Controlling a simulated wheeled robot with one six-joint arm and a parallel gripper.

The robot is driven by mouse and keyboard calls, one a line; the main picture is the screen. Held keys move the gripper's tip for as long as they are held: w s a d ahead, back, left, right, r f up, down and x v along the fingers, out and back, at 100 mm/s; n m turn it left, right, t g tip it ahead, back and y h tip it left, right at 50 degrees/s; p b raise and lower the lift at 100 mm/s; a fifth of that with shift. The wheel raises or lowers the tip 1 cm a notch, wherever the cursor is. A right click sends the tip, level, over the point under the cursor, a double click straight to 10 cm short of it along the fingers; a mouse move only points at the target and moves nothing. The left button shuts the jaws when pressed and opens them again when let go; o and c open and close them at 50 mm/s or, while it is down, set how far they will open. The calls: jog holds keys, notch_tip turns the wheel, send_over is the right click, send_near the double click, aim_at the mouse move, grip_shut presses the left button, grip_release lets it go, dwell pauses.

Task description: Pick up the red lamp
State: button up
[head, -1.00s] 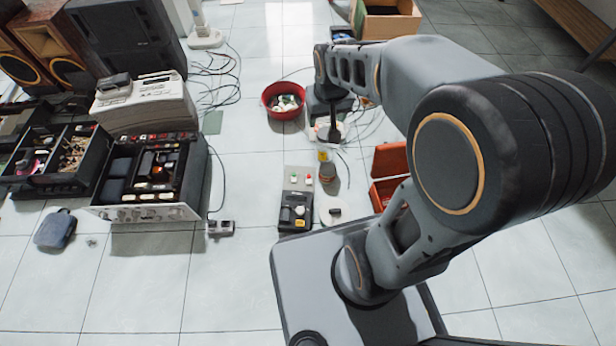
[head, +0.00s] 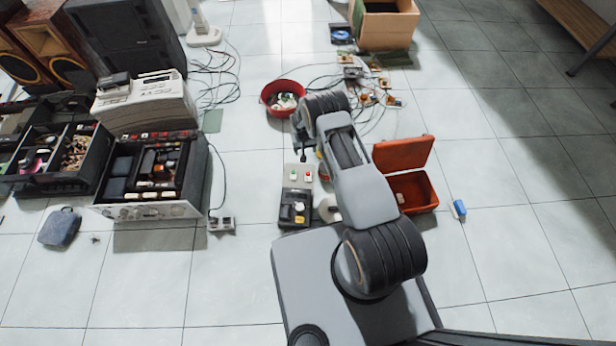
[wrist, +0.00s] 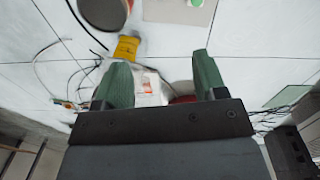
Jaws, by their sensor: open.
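The likely red lamp (head: 308,176) is a small red piece on a light grey plate (head: 299,187) on the floor, beside a small green piece (head: 293,174). In the wrist view, the plate's edge shows at the top with a green piece (wrist: 196,3) on it; I cannot see the red one there. My gripper (wrist: 161,59) is open, its two green fingers apart and nothing held. A white box with an orange label (wrist: 150,90) shows between the fingers, further off. In the head view my arm mostly hides the gripper, which is just beyond the plate.
A black box with a yellow piece (head: 296,210) adjoins the plate. A red bowl (head: 277,107) stands beyond, with cables and small boards to its right. An open orange case (head: 416,190) stands right of my arm.

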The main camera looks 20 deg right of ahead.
jog(key=b, duration=0.4)
send_over(308, 174)
jog(key=f, duration=1.2)
jog(key=shift+w+a+f, duration=0.1)
jog(key=shift+a, duration=0.2)
jog(key=shift+d+f+b, duration=0.2)
jog(key=shift+f+b, duration=1.55)
jog(key=shift+f, duration=1.4)
jog(key=c, duration=1.1)
